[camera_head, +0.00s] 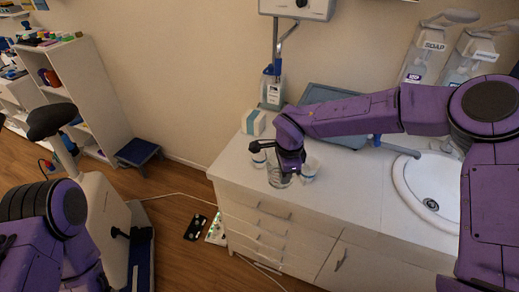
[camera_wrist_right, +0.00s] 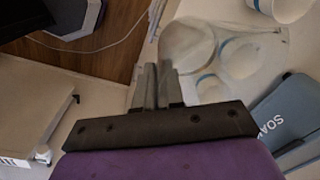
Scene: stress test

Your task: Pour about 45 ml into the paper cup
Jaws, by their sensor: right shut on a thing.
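My right gripper (camera_head: 284,172) is over the white counter by the wall, shut on a clear glass vessel (camera_head: 276,181). The vessel also shows in the right wrist view (camera_wrist_right: 186,42), just beyond the fingertips (camera_wrist_right: 157,88). I cannot tell what liquid is in it. A white paper cup with a blue band (camera_head: 311,168) stands close to the right of the vessel. A similar cup (camera_head: 258,158) stands to its left, partly hidden by the gripper. Blue-banded cups show near and through the glass in the wrist view. My left arm shows at lower left; its gripper is out of view.
A blue-grey tray (camera_head: 325,97) leans at the back of the counter (camera_head: 350,205). A white and blue box (camera_head: 253,122) stands back left. A sink (camera_head: 404,184) is on the right. Soap dispensers (camera_head: 425,55) hang on the wall. The counter's front edge is close to the vessel.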

